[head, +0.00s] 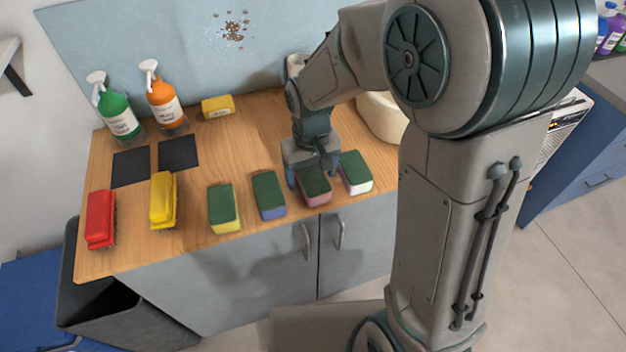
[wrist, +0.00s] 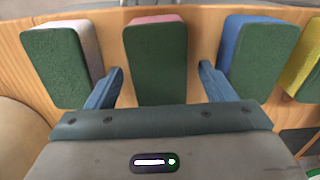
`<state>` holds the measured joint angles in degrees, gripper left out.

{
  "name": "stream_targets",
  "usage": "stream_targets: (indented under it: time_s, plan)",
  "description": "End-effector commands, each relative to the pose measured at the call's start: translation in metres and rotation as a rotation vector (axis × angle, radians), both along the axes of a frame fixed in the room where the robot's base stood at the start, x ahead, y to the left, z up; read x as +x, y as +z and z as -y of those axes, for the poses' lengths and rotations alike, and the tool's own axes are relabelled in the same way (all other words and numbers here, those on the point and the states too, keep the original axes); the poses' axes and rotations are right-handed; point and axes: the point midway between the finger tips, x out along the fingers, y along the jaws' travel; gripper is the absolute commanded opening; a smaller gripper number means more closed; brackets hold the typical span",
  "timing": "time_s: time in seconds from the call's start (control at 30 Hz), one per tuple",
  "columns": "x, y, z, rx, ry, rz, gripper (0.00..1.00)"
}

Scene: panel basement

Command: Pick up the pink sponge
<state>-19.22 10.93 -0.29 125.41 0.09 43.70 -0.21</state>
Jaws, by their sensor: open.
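The pink sponge (head: 314,190) with a green top lies on the wooden counter, between a white sponge and a blue one. It also shows in the wrist view (wrist: 156,60), where the green top fills the middle and a thin pink edge shows. My gripper (head: 311,178) is open above the counter at the pink sponge. In the wrist view my gripper (wrist: 160,80) has one blue finger on each side of the sponge, with gaps between them and it. Contact is not visible.
A white sponge (head: 355,172) is close on the right, a blue sponge (head: 268,195) on the left, then a yellow sponge (head: 223,208). Yellow (head: 163,199) and red (head: 100,219) brushes lie further left. Green (head: 117,112) and orange (head: 163,100) bottles stand behind on the counter (head: 140,236).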

Motion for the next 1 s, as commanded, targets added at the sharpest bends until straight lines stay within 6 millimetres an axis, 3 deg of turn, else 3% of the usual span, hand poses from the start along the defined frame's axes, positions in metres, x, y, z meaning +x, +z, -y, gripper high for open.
stream_targets:
  time_s: [0.13, 0.37, 0.57, 1.0]
  plan:
    - [0.0001, -0.0143, 0.0005, 0.0, -0.001, -0.001, 0.76]
    - [0.0001, -0.016, 0.0004, 0.0, 0.0, 0.001, 0.76]
    - [0.0001, -0.0158, 0.0004, 0.0, 0.0, 0.001, 0.29]
    - [0.0005, -0.0096, 0.0003, 0.001, 0.0, 0.003, 0.29]
